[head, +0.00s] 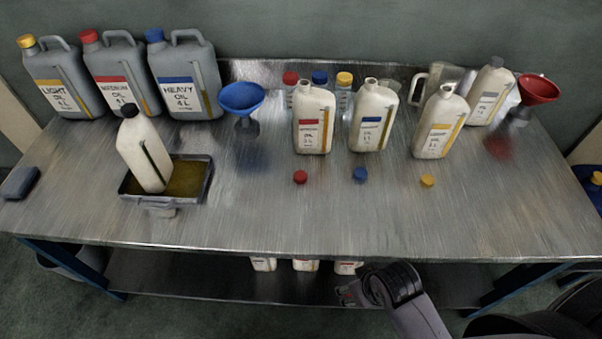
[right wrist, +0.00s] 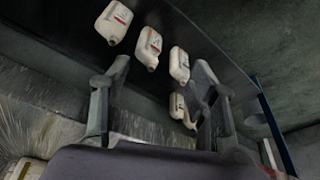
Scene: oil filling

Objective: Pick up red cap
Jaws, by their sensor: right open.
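A small red cap (head: 300,177) lies on the metal table in the head view, in front of the open white bottle with a red label (head: 313,118). A blue cap (head: 360,174) and a yellow cap (head: 427,181) lie to its right. My right gripper (head: 348,293) is at the bottom of the head view, in front of the table's front edge and apart from the red cap. In the right wrist view, its two fingers (right wrist: 162,66) are spread with nothing between them. The red cap does not show clearly there. My left gripper is not in view.
Grey oil jugs (head: 120,80), a blue funnel (head: 241,98) and several white bottles (head: 374,115) stand along the back. A tilted bottle (head: 143,150) stands in an oily tray (head: 203,190) at left. White bottles (head: 305,265) stand on the lower shelf. The table's front middle is clear.

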